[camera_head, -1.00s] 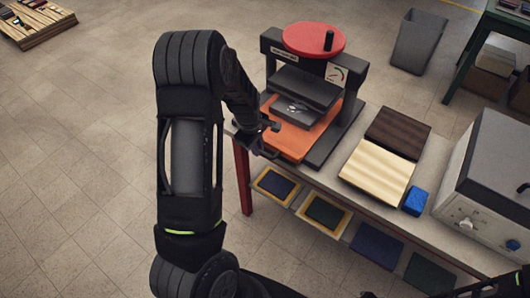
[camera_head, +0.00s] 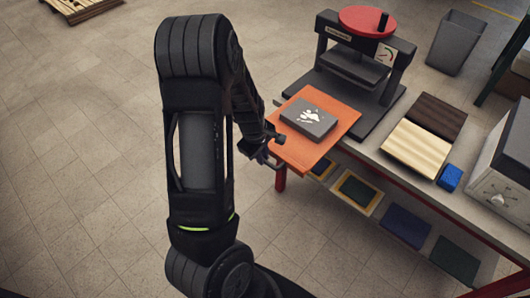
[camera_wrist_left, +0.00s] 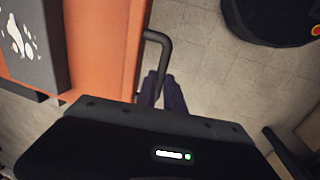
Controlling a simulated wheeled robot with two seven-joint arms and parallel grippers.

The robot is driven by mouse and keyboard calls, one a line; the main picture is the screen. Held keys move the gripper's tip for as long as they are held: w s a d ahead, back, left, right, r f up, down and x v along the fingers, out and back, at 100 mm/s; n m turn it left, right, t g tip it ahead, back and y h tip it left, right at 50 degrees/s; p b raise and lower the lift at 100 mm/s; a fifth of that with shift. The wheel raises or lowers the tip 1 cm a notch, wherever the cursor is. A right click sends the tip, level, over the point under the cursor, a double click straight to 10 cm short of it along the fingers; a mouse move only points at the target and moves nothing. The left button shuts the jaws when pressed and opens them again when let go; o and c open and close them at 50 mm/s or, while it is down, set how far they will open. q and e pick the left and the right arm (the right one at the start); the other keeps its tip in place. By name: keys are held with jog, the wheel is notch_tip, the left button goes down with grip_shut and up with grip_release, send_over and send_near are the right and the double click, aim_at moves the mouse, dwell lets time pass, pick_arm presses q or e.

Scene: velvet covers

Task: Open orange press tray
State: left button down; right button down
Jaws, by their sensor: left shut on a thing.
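The orange press tray (camera_head: 328,140) is slid out of the press (camera_head: 362,62) and juts past the table's front edge. A dark block with a white design (camera_head: 309,117) lies on the tray; part of it also shows in the left wrist view (camera_wrist_left: 30,45). My left gripper (camera_head: 270,160) is at the tray's front left edge. In the left wrist view its fingers (camera_wrist_left: 163,92) are shut on the tray's dark bent handle (camera_wrist_left: 158,42). The contact itself is partly hidden by the gripper body. My right gripper is not in view.
Right of the press, a dark brown and a cream slab (camera_head: 412,148) and a blue block (camera_head: 450,177) lie on the table. A grey machine (camera_head: 497,165) stands at the right. Framed panels (camera_head: 356,191) sit below the tabletop. Floor left of the tray is clear.

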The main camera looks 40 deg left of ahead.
pick_arm(q)
jog(key=c, duration=1.5)
grip_release()
jog(key=shift+o, duration=0.2)
jog(key=shift+r, duration=0.1)
notch_tip(320, 180, up, 7)
jog(key=s+p, duration=0.1)
jog(key=shift+s+r+p, duration=0.2)
jog(key=shift+s+p, duration=0.05)
jog(key=shift+p, duration=0.1)
jog(key=shift+d, duration=0.1)
